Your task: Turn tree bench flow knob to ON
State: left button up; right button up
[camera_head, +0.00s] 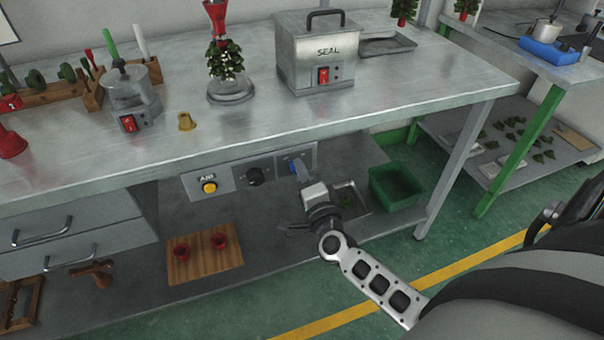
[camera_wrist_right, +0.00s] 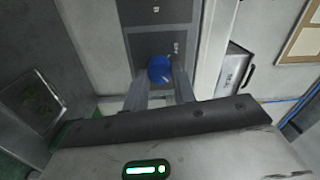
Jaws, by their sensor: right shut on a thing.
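The blue knob (camera_head: 295,165) sits at the right end of the control panel under the front edge of the tree bench (camera_head: 340,118). In the right wrist view, the blue knob (camera_wrist_right: 159,69) shows between my two fingertips, with a small pale mark on its face. My right gripper (camera_head: 301,173) reaches up to the panel from the lower right and is shut on the knob; it also shows in the right wrist view (camera_wrist_right: 160,76). My left gripper is in neither view.
A black dial (camera_head: 256,176) and a yellow AIR button (camera_head: 209,187) sit left of the knob. A SEAL machine (camera_head: 317,55) stands on the bench above. A green bin (camera_head: 396,185) and a wooden board with red cups (camera_head: 204,270) lie on the lower shelf.

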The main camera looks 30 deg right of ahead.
jog(key=shift+f, duration=0.1)
jog(key=o, duration=1)
jog(key=v, duration=1.6)
jog(key=shift+b, duration=0.45)
jog(key=shift+a, duration=0.1)
